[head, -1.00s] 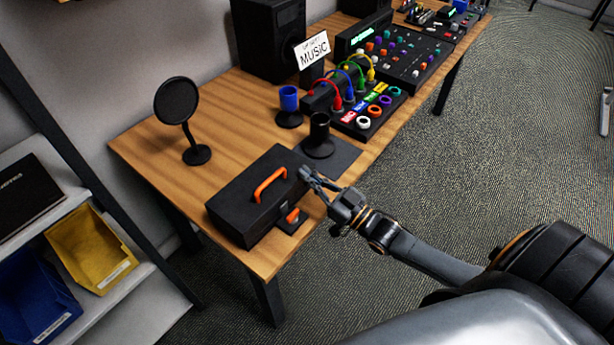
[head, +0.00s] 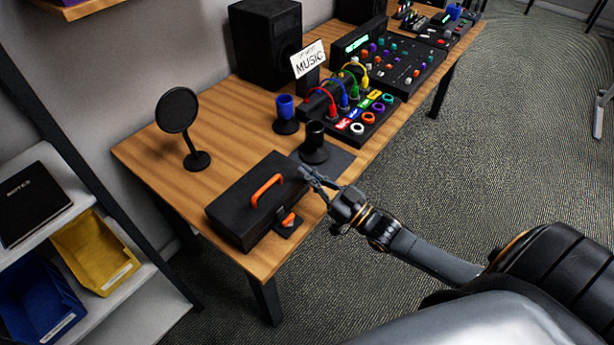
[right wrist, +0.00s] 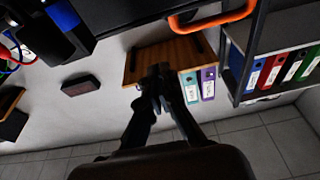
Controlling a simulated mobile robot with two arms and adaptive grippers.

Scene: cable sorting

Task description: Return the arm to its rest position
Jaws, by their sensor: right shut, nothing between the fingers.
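My right gripper (head: 308,174) is shut and empty. In the head view it is above the front edge of the wooden desk (head: 150,150), just right of the black toolbox (head: 240,212) with its orange handle. It looks close to the toolbox's right end, but I cannot tell the exact gap. In the right wrist view the closed fingers (right wrist: 160,75) hold nothing, and the toolbox's orange handle (right wrist: 215,18) shows at the top. My left gripper is not in view.
Colored cables (head: 345,88) run into a black board with colored rings (head: 362,122). Two cup holders, a round black pop filter (head: 176,110), a speaker (head: 265,45) and a mixer (head: 395,60) stand on the desk. A shelf with yellow (head: 98,250) and blue bins is at left. Floor at right is open.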

